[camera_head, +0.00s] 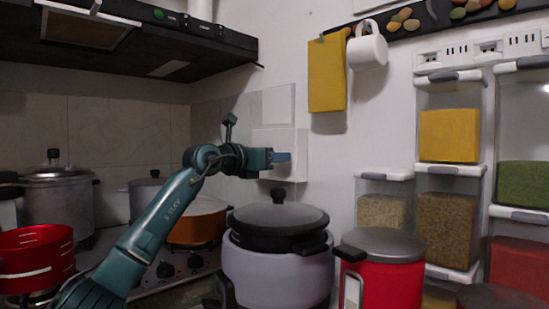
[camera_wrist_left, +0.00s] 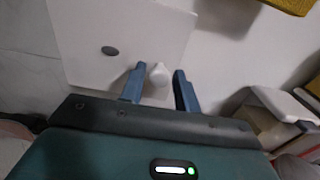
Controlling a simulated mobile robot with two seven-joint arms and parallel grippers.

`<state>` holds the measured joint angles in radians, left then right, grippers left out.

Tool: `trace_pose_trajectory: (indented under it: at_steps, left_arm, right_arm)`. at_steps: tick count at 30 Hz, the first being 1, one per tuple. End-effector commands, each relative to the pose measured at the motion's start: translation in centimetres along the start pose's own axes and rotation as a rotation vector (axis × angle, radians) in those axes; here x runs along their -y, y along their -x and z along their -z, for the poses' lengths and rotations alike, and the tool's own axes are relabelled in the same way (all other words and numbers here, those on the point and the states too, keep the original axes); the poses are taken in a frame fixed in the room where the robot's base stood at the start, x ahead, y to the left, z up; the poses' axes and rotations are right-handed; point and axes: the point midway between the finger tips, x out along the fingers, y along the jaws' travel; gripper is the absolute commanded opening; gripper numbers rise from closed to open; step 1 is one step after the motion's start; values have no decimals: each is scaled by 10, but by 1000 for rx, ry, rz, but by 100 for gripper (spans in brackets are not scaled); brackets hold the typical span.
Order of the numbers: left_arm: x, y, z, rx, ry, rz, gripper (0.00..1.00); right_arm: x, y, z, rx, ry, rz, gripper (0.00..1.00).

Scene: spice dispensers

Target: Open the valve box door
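The white valve box (camera_head: 301,158) is on the wall behind my left gripper in the head view. In the left wrist view its pale door (camera_wrist_left: 90,50) shows a dark oval spot and a white knob (camera_wrist_left: 159,74). The door looks shut, though its edges are partly hidden. My left gripper (camera_head: 286,157) points at the box. My right gripper is not in view.
A black-lidded cooker (camera_head: 280,265) stands below the gripper, with a red canister (camera_head: 385,272) to its right. A yellow cloth (camera_head: 327,75) and white mug (camera_head: 367,48) hang right of the box. Spice dispensers (camera_head: 449,135) line the right wall. A range hood (camera_head: 150,45) overhangs the left.

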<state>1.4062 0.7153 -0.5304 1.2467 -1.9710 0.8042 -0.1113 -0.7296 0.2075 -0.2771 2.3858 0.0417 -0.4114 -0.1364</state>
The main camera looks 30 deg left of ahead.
Motion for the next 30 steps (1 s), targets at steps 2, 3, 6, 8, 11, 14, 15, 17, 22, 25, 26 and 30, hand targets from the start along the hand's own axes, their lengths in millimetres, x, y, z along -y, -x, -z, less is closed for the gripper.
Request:
trace_pose_trajectory:
  at_steps: [2, 3, 6, 8, 11, 14, 15, 17, 22, 25, 26, 30]
  left_arm:
    - [0, 0, 0, 0, 0, 0, 25]
    - [0, 0, 0, 0, 0, 0, 22]
    - [0, 0, 0, 0, 0, 0, 14]
    - [0, 0, 0, 0, 0, 0, 9]
    - [0, 0, 0, 0, 0, 0, 0]
    - [0, 0, 0, 0, 0, 1, 0]
    - [0, 0, 0, 0, 0, 1, 0]
    - [0, 0, 0, 0, 0, 1, 0]
    - [0, 1, 0, -1, 1, 5, 0]
    - [-2, 4, -1, -1, 1, 20, 0]
    - [-3, 5, -2, -1, 1, 27, 0]
    - [-8, 15, -3, -2, 3, 81, 0]
  right_arm:
    - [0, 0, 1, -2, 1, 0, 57]
    - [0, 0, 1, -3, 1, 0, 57]
    - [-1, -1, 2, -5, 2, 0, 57]
    - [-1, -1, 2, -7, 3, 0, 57]
    - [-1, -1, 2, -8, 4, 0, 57]
    - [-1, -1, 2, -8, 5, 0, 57]
    - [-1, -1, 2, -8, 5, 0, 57]
    - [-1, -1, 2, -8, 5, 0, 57]
    - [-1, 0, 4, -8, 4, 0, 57]
    - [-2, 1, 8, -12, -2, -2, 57]
    - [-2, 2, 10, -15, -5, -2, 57]
    - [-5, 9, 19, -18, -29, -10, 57]
